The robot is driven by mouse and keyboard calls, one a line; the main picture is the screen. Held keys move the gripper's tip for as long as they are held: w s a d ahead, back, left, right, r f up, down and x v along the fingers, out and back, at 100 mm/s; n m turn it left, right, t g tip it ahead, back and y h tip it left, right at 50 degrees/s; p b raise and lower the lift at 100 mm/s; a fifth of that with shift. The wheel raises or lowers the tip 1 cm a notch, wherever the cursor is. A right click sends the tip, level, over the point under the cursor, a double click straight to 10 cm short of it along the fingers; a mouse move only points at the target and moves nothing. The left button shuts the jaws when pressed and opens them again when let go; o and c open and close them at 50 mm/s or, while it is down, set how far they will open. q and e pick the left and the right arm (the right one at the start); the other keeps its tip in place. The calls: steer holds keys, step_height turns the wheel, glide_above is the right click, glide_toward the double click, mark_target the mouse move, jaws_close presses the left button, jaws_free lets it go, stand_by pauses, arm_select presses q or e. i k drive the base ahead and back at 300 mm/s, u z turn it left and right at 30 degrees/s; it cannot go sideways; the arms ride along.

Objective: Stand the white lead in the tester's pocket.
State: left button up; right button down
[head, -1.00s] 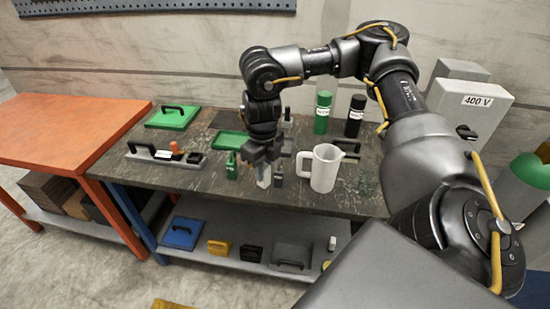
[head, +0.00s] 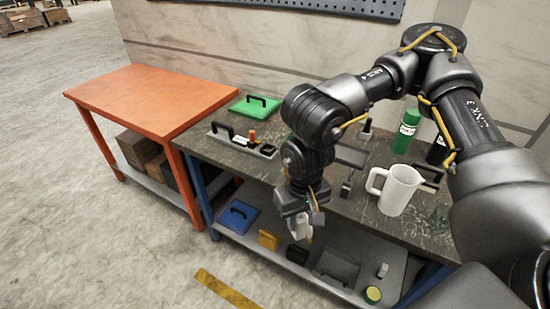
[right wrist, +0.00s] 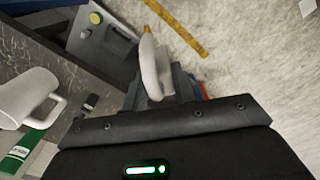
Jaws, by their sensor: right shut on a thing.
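My right gripper (head: 301,215) is shut on the white lead (head: 302,231), in front of the workbench's front edge and above the lower shelf's level. In the right wrist view the white lead (right wrist: 153,66) sticks out of the jaws and shows an orange tip. A grey unit with a black handle (head: 240,142), which looks like the tester, lies at the bench's left end. An orange piece stands upright on it, with dark and white parts beside it. Its pocket is too small to make out. My left gripper is not in view.
A white jug (head: 398,191) and a green bottle (head: 406,131) stand on the bench to the right. A green lidded tray (head: 254,106) lies at the back left. The orange table (head: 150,97) is bare. The lower shelf holds blue, yellow and dark items.

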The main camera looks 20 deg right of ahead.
mark_target(264, 150)
steer(key=u, duration=2)
steer(key=k, duration=1.4)
steer(key=z, duration=1.45)
steer(key=i, duration=1.65)
steer(key=z, duration=0.05)
